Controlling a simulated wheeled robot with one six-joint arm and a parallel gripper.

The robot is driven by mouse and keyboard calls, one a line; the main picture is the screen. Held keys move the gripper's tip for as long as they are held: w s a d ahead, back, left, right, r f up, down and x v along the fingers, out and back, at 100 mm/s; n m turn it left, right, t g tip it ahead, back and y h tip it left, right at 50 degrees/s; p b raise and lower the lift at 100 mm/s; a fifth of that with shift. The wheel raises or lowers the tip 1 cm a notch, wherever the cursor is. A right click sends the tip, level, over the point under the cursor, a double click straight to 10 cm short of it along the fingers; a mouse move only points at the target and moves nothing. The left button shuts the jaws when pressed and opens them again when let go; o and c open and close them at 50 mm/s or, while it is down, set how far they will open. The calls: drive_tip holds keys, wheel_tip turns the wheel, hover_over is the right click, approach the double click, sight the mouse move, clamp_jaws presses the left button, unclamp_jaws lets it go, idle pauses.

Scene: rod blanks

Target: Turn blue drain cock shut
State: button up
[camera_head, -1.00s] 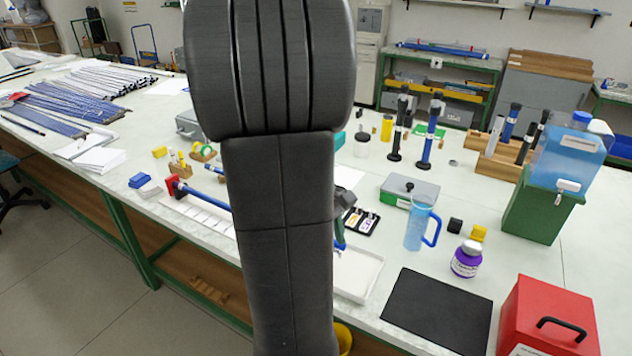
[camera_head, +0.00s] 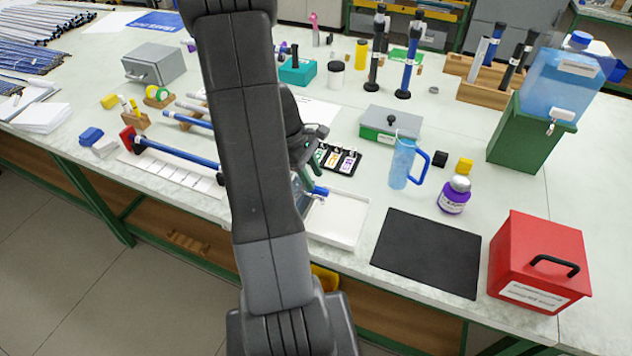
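A small blue piece (camera_head: 321,190), which looks like the blue drain cock, shows just right of my arm, over the white tray (camera_head: 347,222). A bluish, partly see-through thing (camera_head: 299,192) beside it is mostly hidden behind my arm. My gripper (camera_head: 312,178) points down over the back left of the tray, close to the blue piece. I cannot tell whether they touch. My arm hides part of the gripper, and its finger gap cannot be made out.
A black mat (camera_head: 428,252), blue jug (camera_head: 403,165) and purple-labelled bottle (camera_head: 454,196) stand to the right. A red box (camera_head: 540,262) is at the front right. A green stand (camera_head: 530,137) bears a blue water container (camera_head: 562,82). A blue rod (camera_head: 180,154) lies left.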

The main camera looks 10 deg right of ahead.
sight(318, 187)
drive_tip(key=shift+x, duration=1.65)
clamp_jaws()
